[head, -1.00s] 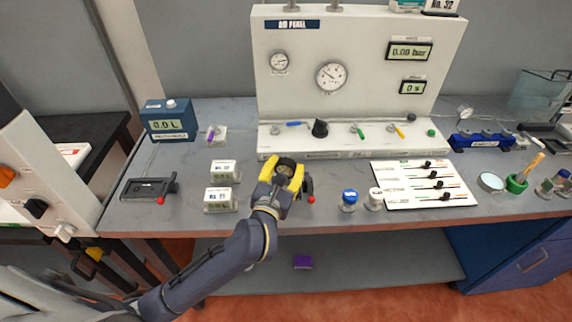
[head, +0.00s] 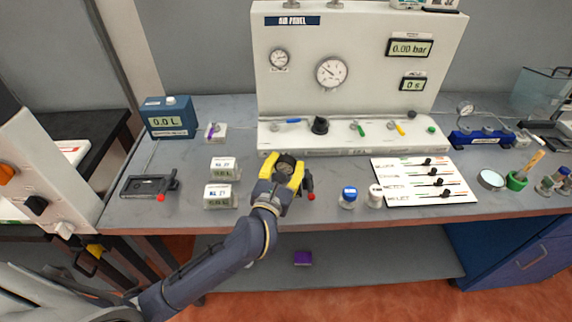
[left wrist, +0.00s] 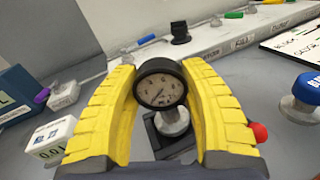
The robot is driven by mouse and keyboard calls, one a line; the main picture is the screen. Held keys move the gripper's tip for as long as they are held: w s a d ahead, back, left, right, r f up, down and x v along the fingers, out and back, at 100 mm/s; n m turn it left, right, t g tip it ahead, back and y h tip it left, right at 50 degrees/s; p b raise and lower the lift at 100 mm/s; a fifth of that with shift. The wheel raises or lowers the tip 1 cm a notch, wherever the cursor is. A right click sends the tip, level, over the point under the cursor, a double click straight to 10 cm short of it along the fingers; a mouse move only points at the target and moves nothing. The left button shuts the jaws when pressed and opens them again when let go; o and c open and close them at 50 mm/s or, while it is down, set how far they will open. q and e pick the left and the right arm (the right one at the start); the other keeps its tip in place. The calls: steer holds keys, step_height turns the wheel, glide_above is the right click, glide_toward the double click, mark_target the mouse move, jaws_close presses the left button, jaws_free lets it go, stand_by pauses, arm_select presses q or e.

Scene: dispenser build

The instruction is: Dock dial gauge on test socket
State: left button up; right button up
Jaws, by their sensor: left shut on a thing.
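The dial gauge (left wrist: 161,88), with a black rim and pale face, sits between the yellow fingers of my left gripper (head: 283,171). In the left wrist view its face points toward the camera and a silver fitting (left wrist: 172,121) shows below it. My left gripper is shut on the gauge near the front of the bench; it also shows in the head view (head: 285,163). A dark fixture with a red knob (head: 310,196) is beside and partly behind the gripper. I cannot tell whether the silver fitting touches this fixture, or which part is the test socket. My right gripper is out of view.
The white panel (head: 360,55) stands behind, with valves along its base. Two white labelled boxes (head: 221,195) are left of the gripper. A blue-capped jar (head: 348,197) and a white slider board (head: 425,180) are to the right. A blue rack (head: 483,137) stands farther right.

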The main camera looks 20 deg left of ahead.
arm_select(q)
steer(key=shift+f, duration=0.6)
stand_by(0.6)
steer(key=o, duration=1)
steer(key=shift+s+f, duration=0.1)
steer(key=shift+s, duration=0.05)
steer(key=shift+s+r, duration=0.2)
steer(key=shift+s, duration=5.2)
